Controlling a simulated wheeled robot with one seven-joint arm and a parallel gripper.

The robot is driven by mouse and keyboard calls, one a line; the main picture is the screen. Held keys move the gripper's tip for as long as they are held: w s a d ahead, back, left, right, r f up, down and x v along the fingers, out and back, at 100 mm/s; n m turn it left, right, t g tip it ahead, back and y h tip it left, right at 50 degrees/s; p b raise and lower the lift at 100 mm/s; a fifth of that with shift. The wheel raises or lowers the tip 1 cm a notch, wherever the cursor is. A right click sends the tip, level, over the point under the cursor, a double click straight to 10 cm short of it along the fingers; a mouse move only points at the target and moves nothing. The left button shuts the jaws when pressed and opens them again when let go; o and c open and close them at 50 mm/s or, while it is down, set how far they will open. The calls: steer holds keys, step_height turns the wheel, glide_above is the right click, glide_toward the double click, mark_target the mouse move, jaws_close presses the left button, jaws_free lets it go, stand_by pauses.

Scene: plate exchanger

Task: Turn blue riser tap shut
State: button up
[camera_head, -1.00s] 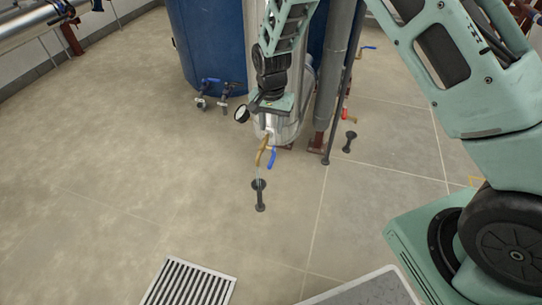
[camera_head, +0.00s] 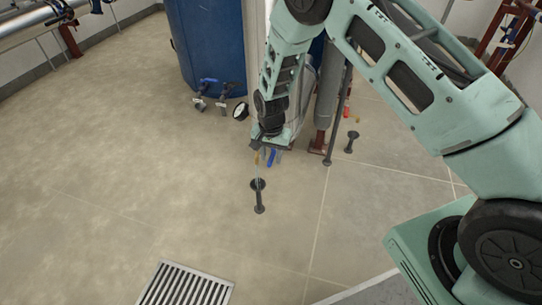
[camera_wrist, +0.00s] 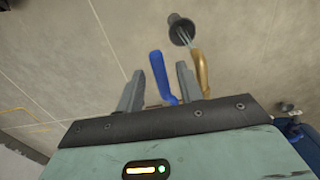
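The blue tap lever (camera_head: 271,158) hangs at the front foot of the silver vessel, beside a brass spout (camera_head: 256,158). In the wrist view the blue lever (camera_wrist: 161,76) stands between my two grey fingers, with the brass spout (camera_wrist: 202,73) just outside the right finger. My gripper (camera_wrist: 161,68) is open around the lever, with gaps visible on both sides; no firm contact shows. In the head view my wrist covers the tap's body, and my fingers are hard to make out.
A thin stream runs from the spout into a black floor funnel (camera_head: 258,185). A round gauge (camera_head: 241,111) sits left of my wrist. Other valves (camera_head: 210,100) stand by the blue tank (camera_head: 207,45). A dark pipe (camera_head: 335,125) rises at right.

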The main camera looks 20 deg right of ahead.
jaws_close()
